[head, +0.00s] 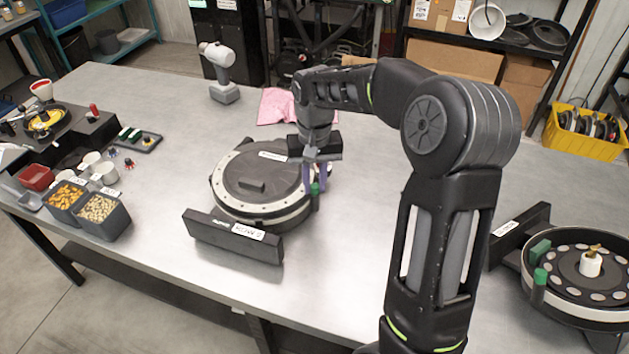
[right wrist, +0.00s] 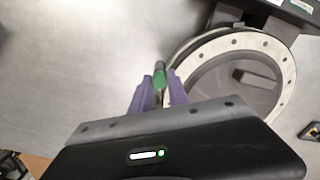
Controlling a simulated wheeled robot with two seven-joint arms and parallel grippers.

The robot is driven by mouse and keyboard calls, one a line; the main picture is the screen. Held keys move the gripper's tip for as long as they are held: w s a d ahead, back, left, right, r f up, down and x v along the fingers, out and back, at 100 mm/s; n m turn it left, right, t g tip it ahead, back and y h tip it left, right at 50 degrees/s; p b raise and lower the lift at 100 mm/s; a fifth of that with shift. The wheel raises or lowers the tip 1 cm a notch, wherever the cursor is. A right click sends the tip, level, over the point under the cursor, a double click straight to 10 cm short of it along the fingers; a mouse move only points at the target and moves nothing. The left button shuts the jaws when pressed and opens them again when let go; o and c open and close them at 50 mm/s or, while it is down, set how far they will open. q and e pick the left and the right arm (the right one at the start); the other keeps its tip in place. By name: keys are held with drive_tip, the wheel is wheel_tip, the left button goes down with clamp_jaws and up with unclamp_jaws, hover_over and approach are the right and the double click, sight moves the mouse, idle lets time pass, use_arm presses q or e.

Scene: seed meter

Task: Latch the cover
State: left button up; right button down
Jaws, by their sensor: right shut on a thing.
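The seed meter (head: 230,205) in the middle of the table has its round dark cover (head: 240,180) lying on it, with a light rim. A green-tipped latch (head: 315,188) stands at the meter's right side. My right gripper (head: 314,180) reaches down there with its purple fingers. In the right wrist view the fingers are shut on the green latch (right wrist: 159,82), one on each side, beside the cover rim (right wrist: 205,55). Whether the latch overlaps the rim is hard to tell. My left gripper is not in view.
A dark block labelled ROW 2 (head: 232,237) stands in front of the meter. A second, uncovered meter (head: 582,275) is at the right. Bins of seeds (head: 103,218), a pink cloth (head: 275,106) and a grey power tool (head: 220,75) lie around. The front-middle table is clear.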

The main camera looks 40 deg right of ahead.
drive_tip(key=shift+n, duration=0.3)
drive_tip(key=n, duration=0.3)
drive_tip(key=shift+n+b, duration=0.3)
drive_tip(key=shift+n, duration=0.1)
drive_tip(key=n, duration=0.4)
drive_tip(key=shift+n, duration=0.3)
drive_tip(key=n, duration=0.4)
drive_tip(key=shift+n, duration=2.5)
drive_tip(key=c, duration=1.3)
unclamp_jaws()
drive_tip(key=shift+o, duration=0.2)
